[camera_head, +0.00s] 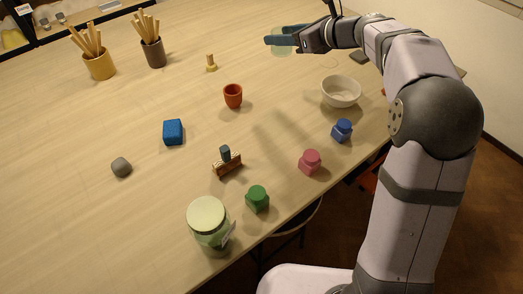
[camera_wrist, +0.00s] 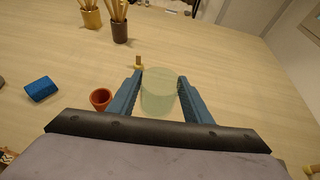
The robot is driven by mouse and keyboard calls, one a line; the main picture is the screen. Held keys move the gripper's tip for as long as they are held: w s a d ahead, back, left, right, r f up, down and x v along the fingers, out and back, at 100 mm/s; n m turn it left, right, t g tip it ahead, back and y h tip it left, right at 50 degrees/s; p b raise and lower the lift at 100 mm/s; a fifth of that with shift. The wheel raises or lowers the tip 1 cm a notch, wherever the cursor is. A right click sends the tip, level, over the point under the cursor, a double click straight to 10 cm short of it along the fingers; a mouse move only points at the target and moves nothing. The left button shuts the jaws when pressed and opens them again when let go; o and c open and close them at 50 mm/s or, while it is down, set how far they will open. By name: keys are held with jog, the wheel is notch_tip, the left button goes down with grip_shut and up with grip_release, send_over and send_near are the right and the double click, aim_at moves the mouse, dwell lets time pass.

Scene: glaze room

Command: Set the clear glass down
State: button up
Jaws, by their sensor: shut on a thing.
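The clear glass (camera_wrist: 160,92) is pale green and see-through, and stands between the two blue fingers of my gripper (camera_wrist: 158,95) in the wrist view. My gripper is shut on its sides. In the head view, my gripper (camera_head: 282,41) is at the top right, over the far part of the table (camera_head: 105,215), and the glass (camera_head: 284,50) shows partly behind the fingers. I cannot tell whether the glass base touches the table.
An orange-red cup (camera_head: 233,96), a small wooden peg (camera_head: 211,63) and a white bowl (camera_head: 341,92) stand nearest. Two pots of sticks (camera_head: 100,65) (camera_head: 153,52) stand at the back left. Small jars and a blue block (camera_head: 173,132) are farther forward. Bare table lies between them.

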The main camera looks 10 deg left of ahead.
jog(key=s+a+n+g+y+b, duration=0.15)
jog(key=s+n+g, duration=0.4)
jog(key=s, duration=0.55)
jog(key=s+a+n+g+y+b, duration=0.1)
jog(key=s+n+g+b, duration=0.35)
jog(key=s, duration=0.65)
jog(key=shift+g, duration=0.9)
jog(key=shift+s+f+p, duration=0.1)
jog(key=shift+f+p, duration=1.7)
jog(key=shift+f, duration=5.35)
jog(key=shift+f+b, duration=0.2)
jog(key=shift+b, duration=0.1)
jog(key=o, duration=1.2)
jog(key=shift+r, duration=0.15)
